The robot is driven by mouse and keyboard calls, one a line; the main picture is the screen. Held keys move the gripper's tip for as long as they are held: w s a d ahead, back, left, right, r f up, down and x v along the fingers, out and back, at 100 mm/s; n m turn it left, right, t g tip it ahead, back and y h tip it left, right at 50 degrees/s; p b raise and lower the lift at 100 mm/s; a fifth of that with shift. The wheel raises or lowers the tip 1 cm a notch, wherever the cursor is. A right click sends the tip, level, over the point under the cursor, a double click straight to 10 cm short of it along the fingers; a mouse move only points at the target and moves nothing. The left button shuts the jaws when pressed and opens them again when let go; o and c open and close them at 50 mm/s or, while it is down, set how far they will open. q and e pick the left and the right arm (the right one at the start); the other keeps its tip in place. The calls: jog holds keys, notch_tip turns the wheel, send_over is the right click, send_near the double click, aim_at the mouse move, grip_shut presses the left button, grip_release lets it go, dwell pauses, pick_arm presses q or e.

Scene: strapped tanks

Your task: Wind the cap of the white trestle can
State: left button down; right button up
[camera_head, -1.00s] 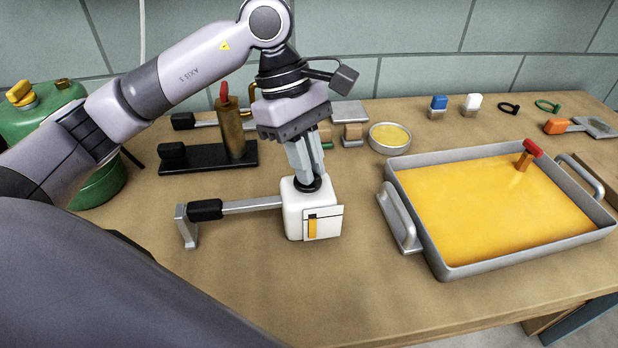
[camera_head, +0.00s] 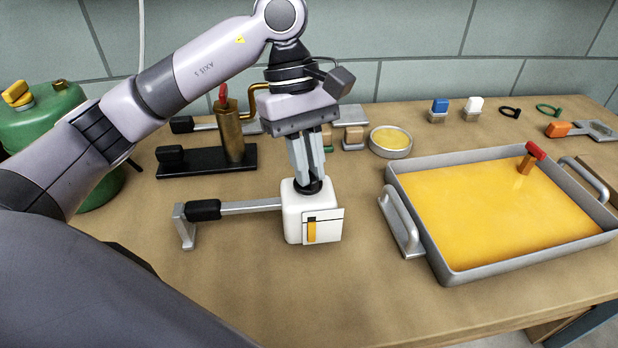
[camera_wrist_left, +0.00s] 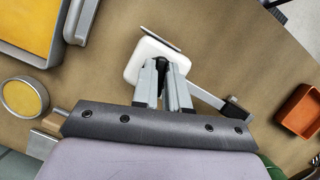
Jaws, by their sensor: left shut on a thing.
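The white trestle can (camera_head: 297,226) stands upright on the workbench in the head view, with a pale card bearing an orange bar on its front. It also shows in the left wrist view (camera_wrist_left: 139,68). A grey bar with a black grip (camera_head: 204,210) runs from its left side to a foot on the bench. The black cap (camera_head: 310,187) sits on top of the can, partly hidden by the fingers. My left gripper (camera_head: 312,178) points down from above and is shut on the cap. It also shows in the left wrist view (camera_wrist_left: 162,66). My right gripper is not in view.
A grey tray (camera_head: 446,276) of yellow material with a red-handled tool (camera_head: 535,150) stands to the right. Behind are a brass pump (camera_head: 230,132) on a black base, a round yellow tin (camera_head: 391,141) and small blocks. A green tank (camera_head: 48,122) stands at left. The front bench is clear.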

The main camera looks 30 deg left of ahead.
pick_arm(q)
jog(key=shift+f+m+b, duration=0.1)
jog(key=shift+m+b, duration=0.3)
jog(key=shift+m, duration=0.2)
jog(key=shift+m+g+y, duration=0.3)
jog(key=shift+m, duration=0.4)
jog(key=shift+r+m+y, duration=0.25)
jog(key=shift+m+y, duration=0.05)
jog(key=shift+m, duration=0.5)
jog(key=c, duration=1.1)
grip_release()
jog(key=shift+f+g, duration=0.15)
jog(key=shift+g, duration=0.15)
jog(key=shift+o, duration=0.2)
